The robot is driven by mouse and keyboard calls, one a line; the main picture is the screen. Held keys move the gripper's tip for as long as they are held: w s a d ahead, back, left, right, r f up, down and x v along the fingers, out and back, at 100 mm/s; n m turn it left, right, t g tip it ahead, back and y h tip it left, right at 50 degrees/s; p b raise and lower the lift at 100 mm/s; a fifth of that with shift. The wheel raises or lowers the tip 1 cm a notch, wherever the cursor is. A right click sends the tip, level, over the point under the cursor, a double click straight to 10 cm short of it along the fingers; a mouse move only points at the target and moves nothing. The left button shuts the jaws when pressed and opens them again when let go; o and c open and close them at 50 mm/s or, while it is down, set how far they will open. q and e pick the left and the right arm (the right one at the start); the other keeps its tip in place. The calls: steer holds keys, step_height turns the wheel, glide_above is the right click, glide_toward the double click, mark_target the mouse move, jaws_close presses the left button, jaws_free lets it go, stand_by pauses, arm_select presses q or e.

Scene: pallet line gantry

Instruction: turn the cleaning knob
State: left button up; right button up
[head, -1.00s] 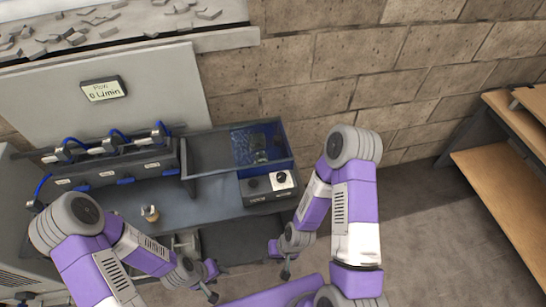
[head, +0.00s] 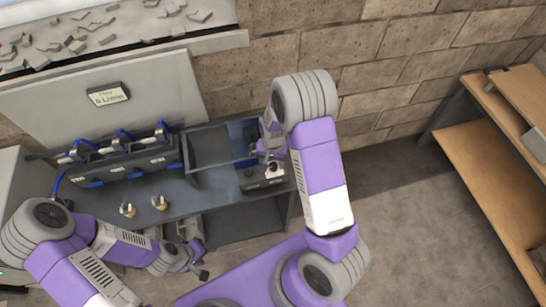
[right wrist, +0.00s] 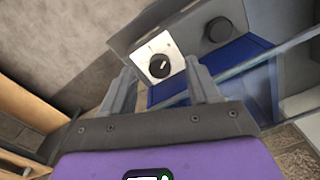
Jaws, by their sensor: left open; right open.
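The cleaning knob (right wrist: 159,66) is a black dial with a white pointer mark on a white square plate (right wrist: 152,49). The plate is on a dark grey control box (head: 256,186) at the right end of the bench. My right gripper (right wrist: 160,72) is open, its two fingers on either side of the knob in the right wrist view; I cannot tell whether they touch it. In the head view my right arm partly covers the box and knob. My left gripper (head: 203,262) is open and empty, low in front of the bench.
A round black button (right wrist: 218,31) sits beside the knob plate. A blue-sided tank (head: 238,134) stands behind the box. Brass fittings (head: 159,203) stand on the bench (head: 195,203). A display panel (head: 109,94) is behind. Wooden shelves (head: 470,150) are far right; the floor between is clear.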

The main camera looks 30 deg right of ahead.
mark_target(273, 165)
steer(key=shift+w+d+r+m, duration=0.2)
steer(key=shift+w+d+r, duration=0.15)
steer(key=shift+r, duration=0.2)
steer(key=shift+w+d+r+m, duration=0.2)
steer(key=shift+w+d+r, duration=0.15)
steer(key=shift+r, duration=0.15)
steer(key=shift+f, duration=3.6)
steer(key=c, duration=1)
steer(key=shift+c, duration=0.2)
